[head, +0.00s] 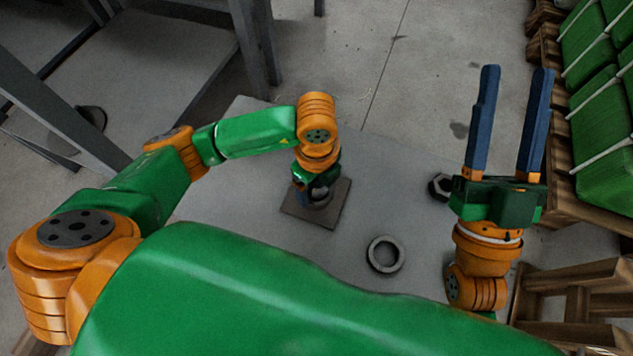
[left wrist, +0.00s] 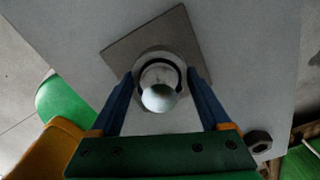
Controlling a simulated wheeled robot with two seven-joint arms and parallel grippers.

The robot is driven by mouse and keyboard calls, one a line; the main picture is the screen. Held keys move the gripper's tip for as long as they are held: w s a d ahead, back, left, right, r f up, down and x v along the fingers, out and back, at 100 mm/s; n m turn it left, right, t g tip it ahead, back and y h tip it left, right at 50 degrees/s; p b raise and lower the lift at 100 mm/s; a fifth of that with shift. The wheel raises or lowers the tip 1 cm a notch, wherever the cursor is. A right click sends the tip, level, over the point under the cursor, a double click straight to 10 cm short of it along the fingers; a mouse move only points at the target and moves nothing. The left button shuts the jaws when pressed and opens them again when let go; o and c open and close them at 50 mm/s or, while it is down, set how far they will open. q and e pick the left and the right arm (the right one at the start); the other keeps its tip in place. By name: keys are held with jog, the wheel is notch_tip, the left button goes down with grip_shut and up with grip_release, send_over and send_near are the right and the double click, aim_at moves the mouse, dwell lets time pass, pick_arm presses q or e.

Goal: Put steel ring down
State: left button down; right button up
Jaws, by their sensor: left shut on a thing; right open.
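A square dark plate (head: 299,210) with an upright pale post (left wrist: 160,94) lies on the grey table. A grey steel ring (left wrist: 143,60) is around the post, low down near the plate; I cannot tell whether it touches the plate. My left gripper (head: 318,194) points down over the plate, its blue fingers (left wrist: 162,74) shut on the ring from both sides. In the head view the gripper hides most of ring and post. My right gripper (head: 514,75) is open and empty at the right, its fingers pointing away.
Another grey ring (head: 385,254) lies flat on the table (head: 240,240). A dark hex nut (head: 440,187) lies near the right edge, beside my right arm. Green sacks on wooden pallets (head: 600,115) stand at the right. A grey metal frame (head: 255,40) stands at the back left.

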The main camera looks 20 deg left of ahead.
pick_arm(q)
grip_release()
